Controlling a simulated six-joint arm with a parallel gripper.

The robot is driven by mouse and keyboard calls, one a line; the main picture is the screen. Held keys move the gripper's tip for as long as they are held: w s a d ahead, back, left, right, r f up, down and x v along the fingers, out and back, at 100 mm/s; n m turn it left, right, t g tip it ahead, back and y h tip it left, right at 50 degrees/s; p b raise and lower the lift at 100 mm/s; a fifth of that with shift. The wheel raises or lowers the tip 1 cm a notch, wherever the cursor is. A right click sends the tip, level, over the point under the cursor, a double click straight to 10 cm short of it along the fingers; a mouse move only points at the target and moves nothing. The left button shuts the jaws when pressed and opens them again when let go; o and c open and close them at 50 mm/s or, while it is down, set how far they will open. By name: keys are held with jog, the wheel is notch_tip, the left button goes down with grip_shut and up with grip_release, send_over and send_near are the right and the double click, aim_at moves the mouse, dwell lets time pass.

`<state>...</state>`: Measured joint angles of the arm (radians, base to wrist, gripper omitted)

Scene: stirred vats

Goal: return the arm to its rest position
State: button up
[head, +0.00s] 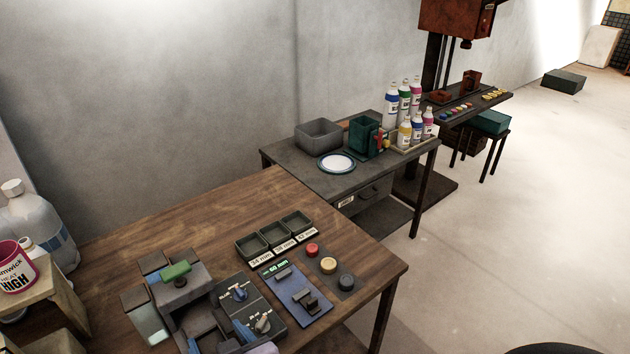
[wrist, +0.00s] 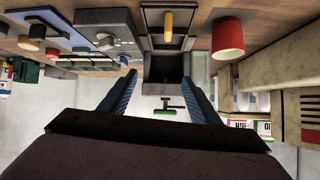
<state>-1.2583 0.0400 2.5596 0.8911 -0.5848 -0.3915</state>
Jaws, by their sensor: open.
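My gripper (wrist: 159,82) shows in the wrist view as two blue-grey fingers spread well apart. It is open, and nothing is between the fingertips. Beyond them in the picture is a dark square opening of a grey fixture (wrist: 165,67). A small green-topped bar (wrist: 167,112) shows between the fingers, lower in the picture; I cannot tell its distance. The gripper is not visible in the head view, so its place over the bench cannot be told from there.
A pink-labelled tub (head: 17,269) stands at left. A second table (head: 300,160) holds bins and bottles. Open floor (head: 500,230) lies at right.

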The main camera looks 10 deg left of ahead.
jog(key=w+d+f, duration=0.1)
jog(key=d, duration=0.1)
jog(key=w+d+f+g+h, duration=0.1)
jog(key=d, duration=0.1)
jog(key=w+d+f+g+h, duration=0.1)
jog(key=w+d, duration=0.1)
jog(key=d, duration=0.1)
jog(key=shift+w+d+f, duration=0.1)
jog(key=s+d+f+m+g+h+b, duration=0.2)
jog(key=d+f+b, duration=0.15)
jog(key=d, duration=0.65)
jog(key=s+d+f+m+g+h+b, duration=0.1)
jog(key=d+f+m+g+h+b, duration=0.15)
jog(key=d+f, duration=0.45)
jog(key=s+d+f+m+g+h+b, duration=0.2)
jog(key=d+b, duration=0.1)
jog(key=d, duration=0.9)
notch_tip(320, 180, up, 14)
jog(key=p, duration=1.3)
jog(key=shift+f+m+y, duration=0.25)
jog(key=shift+m+y, duration=0.1)
jog(key=shift+s, duration=0.1)
jog(key=shift+c, duration=0.6)
